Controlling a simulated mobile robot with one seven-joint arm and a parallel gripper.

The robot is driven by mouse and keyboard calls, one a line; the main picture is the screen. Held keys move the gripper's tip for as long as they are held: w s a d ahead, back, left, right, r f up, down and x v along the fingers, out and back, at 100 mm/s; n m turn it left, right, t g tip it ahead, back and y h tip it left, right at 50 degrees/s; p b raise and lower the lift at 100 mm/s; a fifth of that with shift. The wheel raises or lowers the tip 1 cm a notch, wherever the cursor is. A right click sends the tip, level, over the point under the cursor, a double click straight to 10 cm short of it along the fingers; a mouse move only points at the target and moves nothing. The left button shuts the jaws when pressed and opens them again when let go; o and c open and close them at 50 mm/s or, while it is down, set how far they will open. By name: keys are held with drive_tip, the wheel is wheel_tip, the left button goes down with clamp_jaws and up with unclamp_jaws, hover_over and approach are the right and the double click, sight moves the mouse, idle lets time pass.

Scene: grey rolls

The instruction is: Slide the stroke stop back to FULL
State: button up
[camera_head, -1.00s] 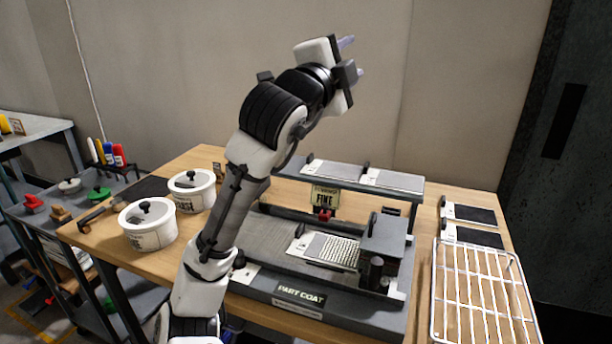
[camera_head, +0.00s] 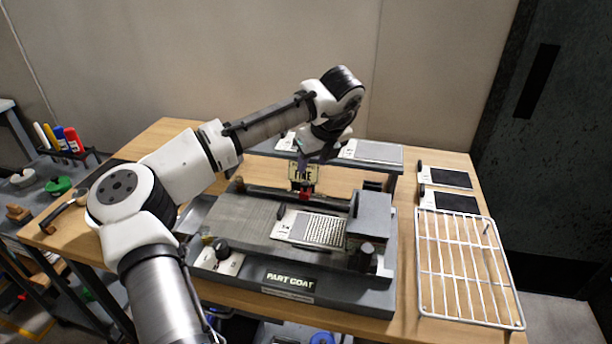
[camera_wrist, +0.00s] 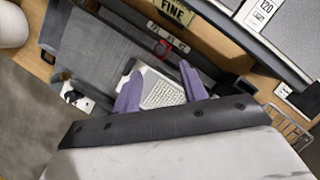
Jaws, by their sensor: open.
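The red stop piece (camera_head: 305,194) sits on the rear rail of the grey coating machine (camera_head: 215,235), just below the sign reading FINE (camera_head: 303,172). In the wrist view the red piece (camera_wrist: 162,48) shows above and beyond my fingers, by a small pale label strip (camera_wrist: 168,38) whose letters are too small to read. My gripper (camera_head: 314,158) points down above the rear of the machine, close to the sign in the picture. In the wrist view its two purple fingers (camera_wrist: 160,88) are apart with nothing held. No contact with the red piece shows.
A white textured plate (camera_head: 312,228) lies on the machine bed, beside a grey block (camera_head: 368,215) at the right. A raised shelf with plates (camera_head: 372,151) stands behind. A wire rack (camera_head: 465,265) is at right. The front carries a PART COAT label (camera_head: 290,280).

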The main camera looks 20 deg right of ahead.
sight(305, 183)
drive_tip(key=p+x, duration=0.1)
drive_tip(key=x, duration=0.7)
drive_tip(key=shift+d, duration=0.1)
drive_tip(key=shift+c, duration=0.2)
clamp_jaws()
